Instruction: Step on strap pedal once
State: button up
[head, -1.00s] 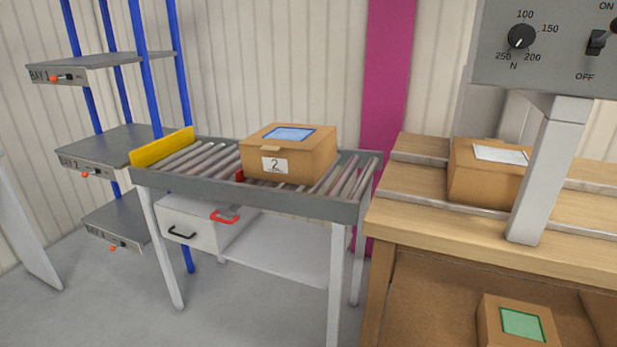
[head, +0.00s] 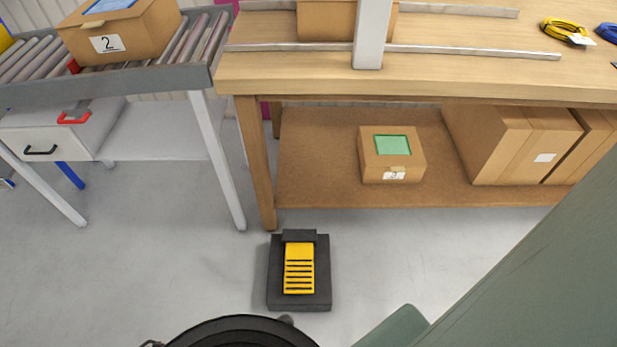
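The strap pedal (head: 299,270) is a yellow ribbed plate on a dark base (head: 320,295). It lies on the grey floor in front of the wooden bench's left leg, at the lower middle of the head view. Nothing rests on the yellow plate. A dark round part, which seems to be mine, shows at the bottom edge just below the pedal. My gripper is not in view.
The wooden bench (head: 480,75) spans the right, with a green-labelled box (head: 392,158) and flat cartons (head: 515,145) on its lower shelf. The roller conveyor (head: 110,82) stands left with box 2 (head: 120,32). The floor (head: 170,270) left of the pedal is clear.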

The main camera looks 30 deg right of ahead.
aim_at(299, 269)
jog(key=k+l, duration=0.15)
jog(key=l, duration=0.25)
jog(key=k+l+u, duration=0.15)
jog(key=l, duration=0.25)
jog(key=k+l, duration=0.1)
jog(key=l, duration=0.3)
jog(key=k+l+u, duration=0.15)
jog(key=l, duration=0.25)
jog(key=k+l, duration=0.15)
jog(key=l, duration=0.25)
jog(key=u, duration=0.05)
